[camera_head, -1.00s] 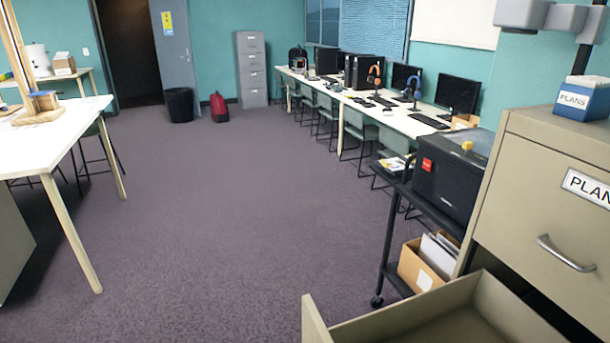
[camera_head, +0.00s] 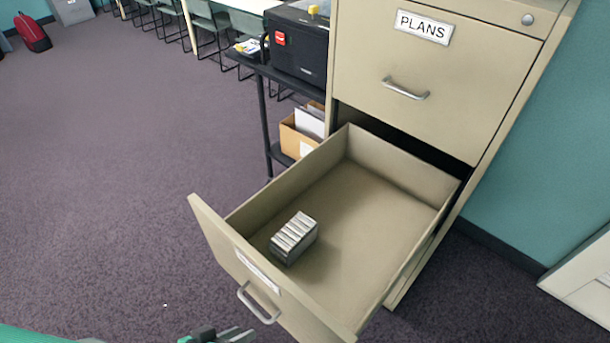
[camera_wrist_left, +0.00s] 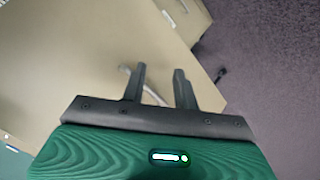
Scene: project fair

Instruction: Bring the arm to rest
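My left gripper (camera_head: 218,338) shows only in part at the bottom edge of the head view, in front of the open drawer (camera_head: 205,222). In the left wrist view its two dark fingers (camera_wrist_left: 160,78) are apart with nothing held between them. The beige drawer front (camera_wrist_left: 110,55) lies beyond the fingers there, and its metal handle (camera_wrist_left: 150,96) shows partly behind them. In the head view that handle (camera_head: 258,306) is to the right of and above the gripper, apart from it. My right gripper is in neither view.
The drawer belongs to a beige cabinet marked PLANS (camera_head: 440,90) and holds a small grey ribbed block (camera_head: 294,238). A black cart (camera_head: 264,120) with a printer (camera_head: 297,45) stands to its left. Carpet (camera_head: 110,180) at left is clear.

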